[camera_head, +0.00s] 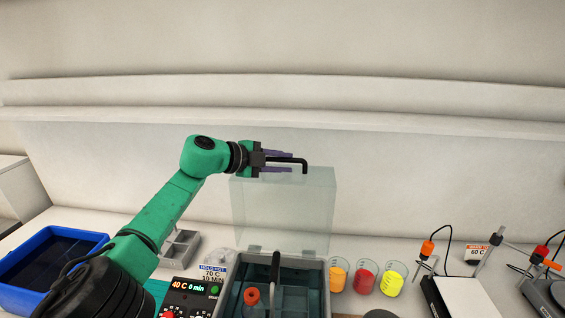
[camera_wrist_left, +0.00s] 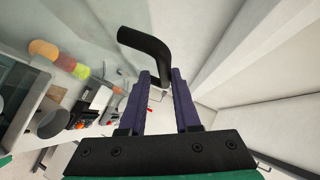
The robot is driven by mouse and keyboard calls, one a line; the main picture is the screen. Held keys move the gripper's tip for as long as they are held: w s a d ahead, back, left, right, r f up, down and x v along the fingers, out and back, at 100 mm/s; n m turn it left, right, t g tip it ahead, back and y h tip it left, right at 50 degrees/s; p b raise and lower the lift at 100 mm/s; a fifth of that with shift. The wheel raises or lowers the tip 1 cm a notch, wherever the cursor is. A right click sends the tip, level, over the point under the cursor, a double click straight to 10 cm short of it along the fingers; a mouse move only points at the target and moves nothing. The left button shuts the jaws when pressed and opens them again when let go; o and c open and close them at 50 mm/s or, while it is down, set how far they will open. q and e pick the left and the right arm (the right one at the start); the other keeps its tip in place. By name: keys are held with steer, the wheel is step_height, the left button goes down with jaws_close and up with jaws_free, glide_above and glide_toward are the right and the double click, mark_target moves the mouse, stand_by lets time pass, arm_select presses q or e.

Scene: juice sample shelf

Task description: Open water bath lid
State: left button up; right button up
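The water bath (camera_head: 327,290) is a grey box at the bottom centre of the head view. Its clear lid (camera_head: 285,210) stands upright at the back of the bath, so the bath is uncovered. The lid's black handle (camera_head: 304,166) is at the top; it also shows in the left wrist view (camera_wrist_left: 146,43). My left gripper (camera_head: 291,161) is at the handle, with its purple fingers apart on either side of the bar. Small gaps seem to show beside the bar; I cannot tell whether a finger touches it. My right gripper is not in view.
An orange-capped item (camera_head: 251,296) and a dark upright bar (camera_head: 275,272) show at the bath. Beakers of orange (camera_head: 338,277), red (camera_head: 364,280) and yellow (camera_head: 392,283) liquid stand to its right. A control panel (camera_head: 190,297) and blue tray (camera_head: 50,240) are left.

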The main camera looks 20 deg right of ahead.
mark_target(272, 178)
arm_select(q)
steer(key=shift+a+b, duration=0.2)
steer(key=shift+b, duration=0.35)
steer(key=a+b, duration=0.1)
steer(key=b, duration=0.1)
steer(key=s+a+b, duration=0.1)
steer(key=b, duration=0.1)
steer(key=shift+a+r, duration=0.15)
steer(key=shift+a, duration=0.15)
steer(key=b+v, duration=0.5)
steer(key=v, duration=0.6)
steer(key=shift+r, duration=0.5)
